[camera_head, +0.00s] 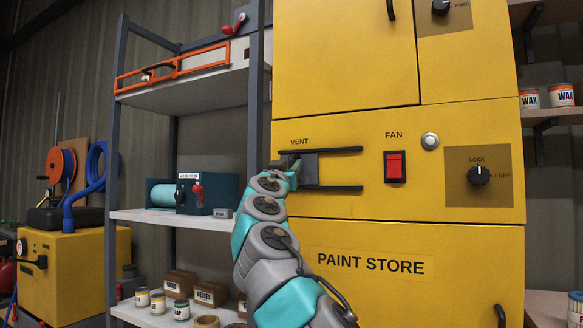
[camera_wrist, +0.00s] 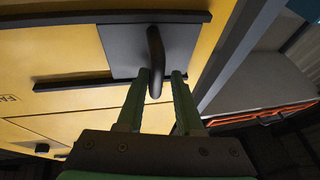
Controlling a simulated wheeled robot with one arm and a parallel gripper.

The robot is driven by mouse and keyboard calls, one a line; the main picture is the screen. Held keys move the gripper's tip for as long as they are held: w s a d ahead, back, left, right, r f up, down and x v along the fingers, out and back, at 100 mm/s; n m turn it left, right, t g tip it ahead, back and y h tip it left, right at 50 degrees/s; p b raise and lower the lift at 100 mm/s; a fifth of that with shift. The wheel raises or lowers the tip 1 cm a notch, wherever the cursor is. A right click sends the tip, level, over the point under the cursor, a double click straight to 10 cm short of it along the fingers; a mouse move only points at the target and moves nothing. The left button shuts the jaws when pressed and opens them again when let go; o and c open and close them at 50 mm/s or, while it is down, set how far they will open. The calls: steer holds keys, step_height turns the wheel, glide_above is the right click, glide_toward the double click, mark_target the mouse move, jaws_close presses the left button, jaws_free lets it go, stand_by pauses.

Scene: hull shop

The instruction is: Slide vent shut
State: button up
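The vent is a dark sliding plate (camera_head: 308,171) between two black rails on the yellow cabinet, below the VENT label. In the head view it stands at the left end of the rails, partly hidden by my gripper (camera_head: 289,166). In the wrist view the plate (camera_wrist: 130,45) carries a dark curved handle (camera_wrist: 155,60). My gripper (camera_wrist: 160,78) is open, with its two green fingers either side of the handle's lower end. The handle is closer to the left finger, and a gap shows on the right. I cannot tell whether the left finger touches it.
The yellow cabinet (camera_head: 350,205) also bears a red FAN switch (camera_head: 395,167), a round button (camera_head: 430,141) and a LOCK knob (camera_head: 478,175). A grey shelf rack (camera_head: 178,219) with tins and boxes stands close on the left. Between the rails right of the plate it is clear.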

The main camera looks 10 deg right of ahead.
steer(key=o, duration=0.3)
steer(key=shift+a+r, duration=0.15)
steer(key=shift+r, duration=0.05)
steer(key=shift+f, duration=0.1)
steer(key=shift+s+f, duration=0.1)
steer(key=shift+b+v, duration=3.35)
steer(key=shift+v, duration=0.45)
